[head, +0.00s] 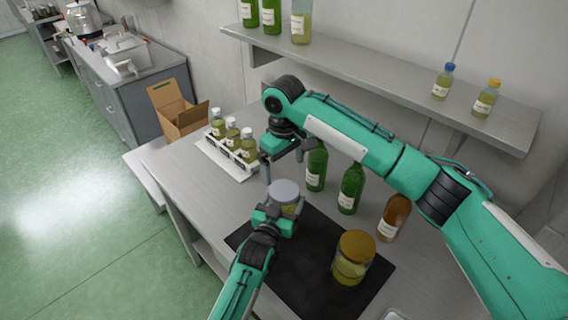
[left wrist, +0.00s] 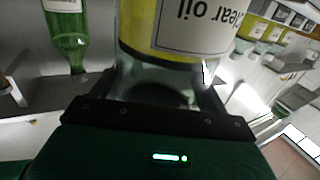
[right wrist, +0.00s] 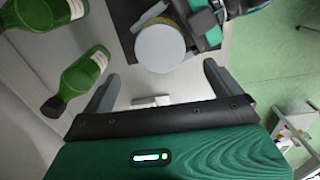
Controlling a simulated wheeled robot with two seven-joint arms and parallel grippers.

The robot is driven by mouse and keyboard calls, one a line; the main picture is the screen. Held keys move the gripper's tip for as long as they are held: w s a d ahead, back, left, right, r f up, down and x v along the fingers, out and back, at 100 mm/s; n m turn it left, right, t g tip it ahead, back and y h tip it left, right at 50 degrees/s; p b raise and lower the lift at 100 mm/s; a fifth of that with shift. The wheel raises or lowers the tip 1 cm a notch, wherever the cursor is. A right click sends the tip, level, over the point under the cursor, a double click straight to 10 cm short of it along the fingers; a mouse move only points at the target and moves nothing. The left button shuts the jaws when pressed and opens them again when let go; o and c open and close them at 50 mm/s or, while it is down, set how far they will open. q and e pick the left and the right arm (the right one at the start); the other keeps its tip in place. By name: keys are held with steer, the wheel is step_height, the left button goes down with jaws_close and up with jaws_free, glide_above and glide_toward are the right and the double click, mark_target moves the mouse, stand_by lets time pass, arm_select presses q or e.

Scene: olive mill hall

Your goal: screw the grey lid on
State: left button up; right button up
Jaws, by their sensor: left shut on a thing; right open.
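The grey lid (head: 285,188) sits on top of a glass jar (head: 289,208) over the black mat; I cannot tell how tightly it sits. In the right wrist view the lid (right wrist: 160,48) is a pale disc beyond the fingertips. My left gripper (head: 275,216) is shut on the jar from the near side. The left wrist view shows the jar's yellow contents and label (left wrist: 195,25) between the fingers. My right gripper (head: 284,165) is open and empty, above and just behind the lid, its fingers apart from it.
A gold-lidded jar (head: 353,258) stands on the black mat (head: 310,283). Green bottles (head: 351,188) and a brown bottle (head: 394,217) stand behind, near my right arm. A white rack (head: 222,160) with small bottles and an open cardboard box (head: 178,112) are at the left.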

mark_target(284, 189)
stand_by(0.3)
steer(key=shift+f, duration=4)
steer(key=c, duration=1)
steer(key=o, duration=1.1)
steer(key=shift+r, duration=0.1)
step_height(284, 189, up, 12)
steer(key=shift+f, duration=0.1)
